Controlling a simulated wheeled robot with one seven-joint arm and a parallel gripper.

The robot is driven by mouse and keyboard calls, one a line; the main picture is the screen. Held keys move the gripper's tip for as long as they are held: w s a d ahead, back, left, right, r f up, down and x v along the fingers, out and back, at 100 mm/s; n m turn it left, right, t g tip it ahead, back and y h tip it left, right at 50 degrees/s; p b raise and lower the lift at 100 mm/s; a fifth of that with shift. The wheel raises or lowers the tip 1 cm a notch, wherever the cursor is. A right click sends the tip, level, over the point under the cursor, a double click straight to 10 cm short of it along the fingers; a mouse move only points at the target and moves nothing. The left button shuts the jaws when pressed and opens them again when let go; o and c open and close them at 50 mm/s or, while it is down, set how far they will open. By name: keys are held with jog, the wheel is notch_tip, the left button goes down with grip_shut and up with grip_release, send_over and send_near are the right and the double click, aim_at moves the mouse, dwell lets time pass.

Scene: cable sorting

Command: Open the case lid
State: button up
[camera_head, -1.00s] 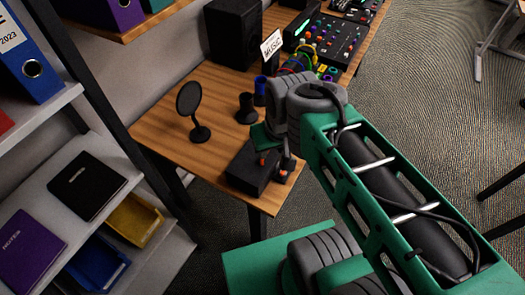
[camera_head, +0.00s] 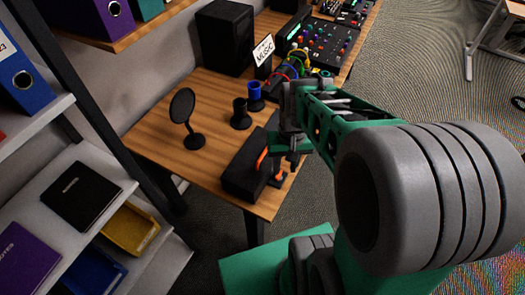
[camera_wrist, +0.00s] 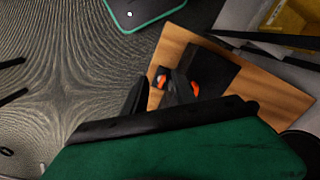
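The case (camera_head: 247,170) is a black box with orange latches, standing near the front corner of the wooden table; its lid looks shut. The nearer latch (camera_head: 280,176) and the other latch (camera_head: 262,159) show on its right side. The case also shows in the wrist view (camera_wrist: 212,72), partly behind a finger, with orange parts at its near edge. My gripper (camera_head: 293,160) is just right of the case, above the table edge. I cannot tell whether a finger touches a latch.
A round black disc on a stand (camera_head: 183,110), a black cup (camera_head: 240,116) and a blue cup (camera_head: 255,97) stand behind the case. Coloured cables, a music sign (camera_head: 263,52) and a mixer (camera_head: 322,45) lie further back. A shelf (camera_head: 150,262) stands left.

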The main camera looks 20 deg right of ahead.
jog(key=w+f+m, duration=0.1)
jog(key=w, duration=0.2)
jog(key=m+t+y, duration=0.1)
jog(key=m, duration=0.5)
send_near(263, 155)
jog(key=f, duration=0.5)
jog(key=a+f, duration=0.1)
jog(key=f, duration=0.1)
jog(key=shift+w+a+f+p, duration=0.1)
jog(key=shift+w+f+p, duration=0.2)
jog(key=shift+w+f, duration=0.1)
jog(key=shift+r, duration=0.1)
grip_shut()
